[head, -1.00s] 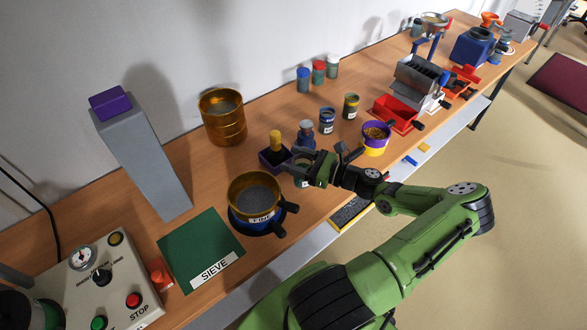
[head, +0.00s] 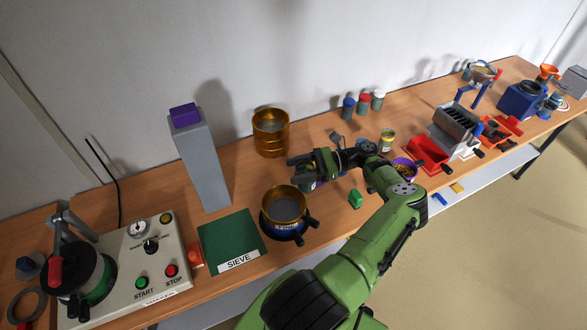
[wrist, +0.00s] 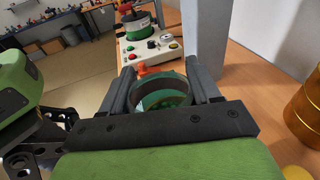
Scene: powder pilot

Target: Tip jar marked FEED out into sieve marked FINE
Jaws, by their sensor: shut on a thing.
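The sieve marked FINE (head: 285,214) is a brass ring with a grey mesh on a blue base with dark handles, beside the green SIEVE mat. My gripper (head: 299,170) is shut just behind and above the sieve's right side in the head view. In the wrist view a round clear jar (wrist: 161,92) sits between the two fingers (wrist: 160,80), its open rim towards the camera. Green shows in it; I cannot tell whether this is its contents or the mat behind. No label on it is readable, and in the head view my fingers mostly hide it.
The green mat (head: 230,240) lies left of the sieve. A grey column with a purple top (head: 205,165) and a taller brass container (head: 271,135) stand behind. A control box (head: 130,265) is at left. A small green block (head: 356,199) lies right of the sieve.

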